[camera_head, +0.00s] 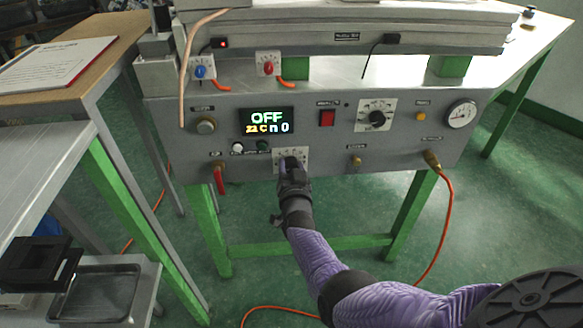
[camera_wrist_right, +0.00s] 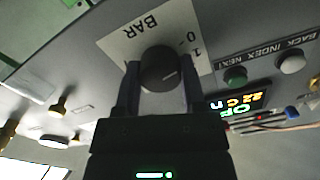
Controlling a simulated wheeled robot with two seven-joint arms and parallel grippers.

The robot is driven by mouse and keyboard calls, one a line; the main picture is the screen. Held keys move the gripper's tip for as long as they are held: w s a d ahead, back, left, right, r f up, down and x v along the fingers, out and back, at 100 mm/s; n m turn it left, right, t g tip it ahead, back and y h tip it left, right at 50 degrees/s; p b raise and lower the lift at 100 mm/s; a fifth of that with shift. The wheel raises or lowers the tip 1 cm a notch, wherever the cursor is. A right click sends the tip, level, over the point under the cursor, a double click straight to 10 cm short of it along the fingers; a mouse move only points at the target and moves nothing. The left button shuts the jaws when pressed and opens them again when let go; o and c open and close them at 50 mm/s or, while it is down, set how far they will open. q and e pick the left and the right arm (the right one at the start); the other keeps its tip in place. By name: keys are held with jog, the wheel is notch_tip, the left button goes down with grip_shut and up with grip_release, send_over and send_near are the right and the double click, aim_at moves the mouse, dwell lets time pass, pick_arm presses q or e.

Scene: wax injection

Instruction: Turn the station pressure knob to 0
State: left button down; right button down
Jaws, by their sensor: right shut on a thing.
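The black station pressure knob (camera_wrist_right: 160,66) sits on a white scale plate (camera_wrist_right: 122,45) marked BAR, with 0 and 1 readable in the right wrist view. A short pale mark shows on the knob face; I cannot tell exactly which number it points to. My right gripper (camera_wrist_right: 158,88) has its two fingers on either side of the knob, shut on it. In the head view the right gripper (camera_head: 292,165) reaches the lower middle of the grey panel and hides most of the knob. The plate's edge (camera_head: 277,155) shows around it. My left gripper is out of view.
Nearby are white (camera_head: 237,148) and green (camera_head: 263,146) buttons, a red switch (camera_head: 327,118), another black dial (camera_head: 377,117) and a round gauge (camera_head: 460,114). An orange hose (camera_head: 446,210) hangs at right.

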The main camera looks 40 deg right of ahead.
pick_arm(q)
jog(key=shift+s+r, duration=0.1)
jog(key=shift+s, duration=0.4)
pick_arm(e)
jog(key=shift+c, duration=0.9)
grip_release()
pick_arm(q)
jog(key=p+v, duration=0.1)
jog(key=p, duration=0.1)
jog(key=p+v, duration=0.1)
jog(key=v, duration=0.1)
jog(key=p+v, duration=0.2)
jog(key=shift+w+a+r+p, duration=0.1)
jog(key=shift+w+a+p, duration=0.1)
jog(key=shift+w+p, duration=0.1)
pick_arm(e)
jog(key=v, duration=1)
